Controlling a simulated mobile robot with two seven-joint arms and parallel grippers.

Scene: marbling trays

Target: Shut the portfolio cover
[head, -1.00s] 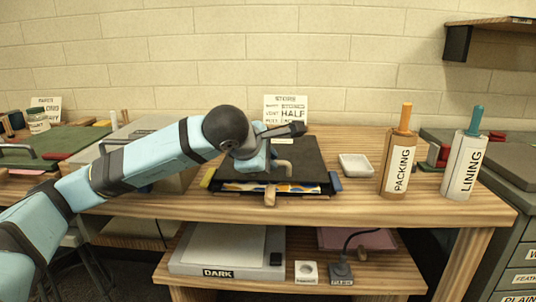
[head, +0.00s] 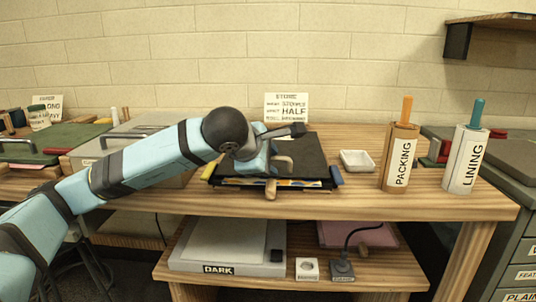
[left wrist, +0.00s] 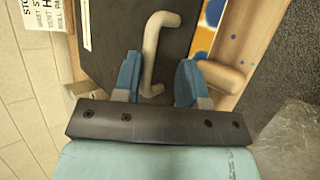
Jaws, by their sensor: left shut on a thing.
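The black portfolio (head: 312,158) lies on the wooden table. A strip of colored marbled paper (head: 262,182) shows at its front edge, under the cover. A pale bent handle (head: 284,163) sits on the cover; it also shows in the left wrist view (left wrist: 150,55), above the black cover (left wrist: 110,30). My left gripper (left wrist: 157,82) is over the cover, its blue fingers on either side of the handle's lower end and shut on it. In the head view, my left gripper (head: 268,160) partly hides the cover's left side. My right gripper is not in view.
A wooden peg (head: 271,188) sticks out at the portfolio's front. A paper sign (head: 287,108) stands behind. A grey case (head: 135,128) is at left.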

